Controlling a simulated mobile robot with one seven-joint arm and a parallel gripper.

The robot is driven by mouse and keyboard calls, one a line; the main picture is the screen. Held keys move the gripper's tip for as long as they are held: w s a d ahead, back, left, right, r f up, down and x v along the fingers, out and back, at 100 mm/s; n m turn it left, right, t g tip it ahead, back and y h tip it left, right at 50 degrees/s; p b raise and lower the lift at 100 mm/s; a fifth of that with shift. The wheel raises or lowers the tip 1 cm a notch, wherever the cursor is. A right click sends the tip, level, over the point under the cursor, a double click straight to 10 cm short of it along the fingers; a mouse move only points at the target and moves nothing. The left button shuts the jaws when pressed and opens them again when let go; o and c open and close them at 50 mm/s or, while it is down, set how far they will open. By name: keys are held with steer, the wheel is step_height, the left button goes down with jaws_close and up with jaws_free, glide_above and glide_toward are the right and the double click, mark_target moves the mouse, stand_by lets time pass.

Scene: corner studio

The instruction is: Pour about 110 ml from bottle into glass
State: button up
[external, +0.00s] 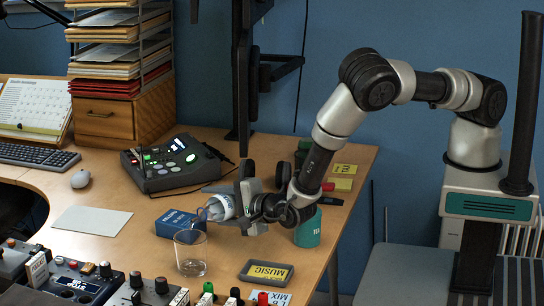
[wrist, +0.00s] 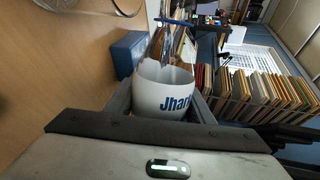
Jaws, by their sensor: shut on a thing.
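The bottle (external: 221,207) is tilted well over toward the left, with its mouth end above and near the glass. In the wrist view its white body with dark blue lettering (wrist: 168,98) sits between the fingers. My gripper (external: 240,206) is shut on the bottle; its fingers also show in the wrist view (wrist: 164,106). The clear glass (external: 190,252) stands upright on the table, below and left of the gripper. Something faint shows at its bottom; I cannot tell how much liquid it holds. No stream is clear to see. Part of a clear rim (wrist: 98,6) shows at the wrist view's top left.
A blue box (external: 180,223) stands just behind the glass. A green mug (external: 308,230) is right of the gripper. Audio gear (external: 75,285) lines the front. A white sheet (external: 92,220) lies left.

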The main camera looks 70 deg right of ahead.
steer(key=shift+r, duration=0.25)
steer(key=shift+s+d+r+n+p, duration=0.1)
steer(key=shift+s+d+n+p, duration=0.2)
steer(key=shift+d+p, duration=0.1)
steer(key=shift+d+r+n+h+p, duration=0.2)
steer(key=shift+r+n+h+p, duration=0.1)
steer(key=shift+r+p, duration=0.15)
stand_by(2.0)
steer(key=shift+s+f+m+y+b, duration=0.15)
steer(key=shift+f+m+y+b, duration=0.55)
steer(key=shift+f+m+b, duration=1.1)
steer(key=shift+f+n+b, duration=0.15)
steer(key=shift+n+b, duration=0.15)
steer(key=shift+b, duration=0.15)
